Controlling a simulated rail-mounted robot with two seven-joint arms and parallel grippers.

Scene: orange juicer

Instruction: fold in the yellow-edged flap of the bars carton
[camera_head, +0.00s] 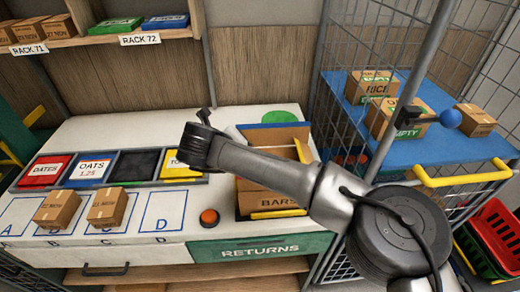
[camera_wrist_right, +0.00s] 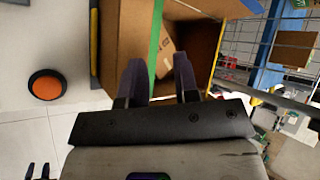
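The bars carton (camera_head: 262,200) stands open at the right of the white worktop, partly behind my right arm. A yellow-edged flap (camera_head: 304,150) stands up at its right side, and another yellow edge (camera_head: 278,214) runs along its front. In the right wrist view, the brown carton (camera_wrist_right: 120,35) has a green strip across it, and a small package (camera_wrist_right: 166,55) shows inside. My right gripper (camera_wrist_right: 160,72) is open, its two dark fingers apart over the carton; contact cannot be told. The head view hides these fingertips.
An orange button (camera_head: 209,217) sits left of the carton. Coloured bins (camera_head: 95,168) and two small boxes on marked squares occupy the worktop's left. A wire cage with a blue shelf (camera_head: 445,143) and boxes stands at right. Square D (camera_head: 163,212) is clear.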

